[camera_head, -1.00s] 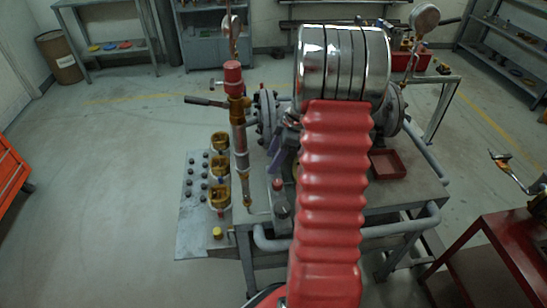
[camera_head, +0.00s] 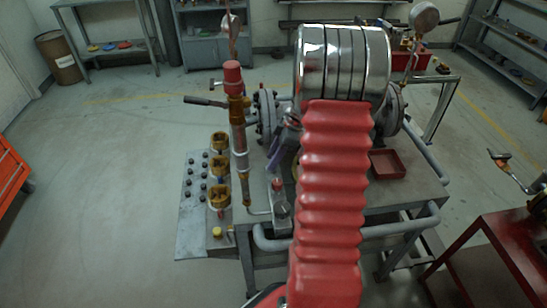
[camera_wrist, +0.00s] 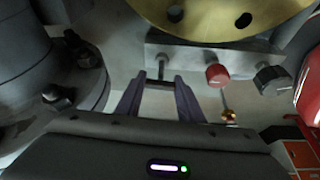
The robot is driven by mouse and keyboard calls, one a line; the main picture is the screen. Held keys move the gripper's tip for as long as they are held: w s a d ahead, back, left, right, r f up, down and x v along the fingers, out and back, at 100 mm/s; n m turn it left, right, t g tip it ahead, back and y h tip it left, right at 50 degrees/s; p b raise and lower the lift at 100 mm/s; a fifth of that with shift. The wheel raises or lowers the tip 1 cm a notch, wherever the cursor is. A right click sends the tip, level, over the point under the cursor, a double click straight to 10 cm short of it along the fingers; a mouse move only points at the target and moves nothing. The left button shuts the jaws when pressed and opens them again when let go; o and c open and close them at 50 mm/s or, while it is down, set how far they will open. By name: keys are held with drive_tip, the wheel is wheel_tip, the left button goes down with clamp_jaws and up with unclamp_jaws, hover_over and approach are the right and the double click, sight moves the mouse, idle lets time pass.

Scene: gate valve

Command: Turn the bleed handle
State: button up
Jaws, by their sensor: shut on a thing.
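My gripper (camera_wrist: 160,88) shows in the wrist view with its two purple-grey fingers on either side of a small dark metal crossbar. This crossbar, which looks like the bleed handle (camera_wrist: 159,84), hangs on a short stem under a pale grey block (camera_wrist: 190,58). The gripper is shut on it. In the head view my red arm hides the handle and most of the gripper; part of a purple finger shows left of the arm.
A brass disc (camera_wrist: 220,12) is close above the block. A large grey bolted flange (camera_wrist: 75,75) stands left of the fingers. In the head view, a brass-and-red valve column (camera_head: 237,120) and several brass fittings (camera_head: 219,168) stand left of my arm. A red tray (camera_head: 387,163) is right.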

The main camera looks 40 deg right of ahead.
drive_tip(key=m+t+h, duration=0.1)
drive_tip(key=m, duration=0.3)
drive_tip(key=shift+m, duration=0.3)
drive_tip(key=m+h, duration=0.2)
drive_tip(key=m, duration=0.2)
drive_tip(key=shift+w+r+t, duration=0.1)
drive_tip(key=shift+t, duration=0.3)
drive_tip(key=shift+m+h, duration=0.8)
drive_tip(key=shift+m, duration=1.5)
drive_tip(key=shift+m+g+h, duration=0.3)
drive_tip(key=shift+m+h, duration=0.1)
drive_tip(key=shift+m, duration=0.7)
drive_tip(key=shift+m+h, duration=0.3)
drive_tip(key=shift+m, duration=0.5)
drive_tip(key=o, duration=1.1)
drive_tip(key=shift+c, duration=0.2)
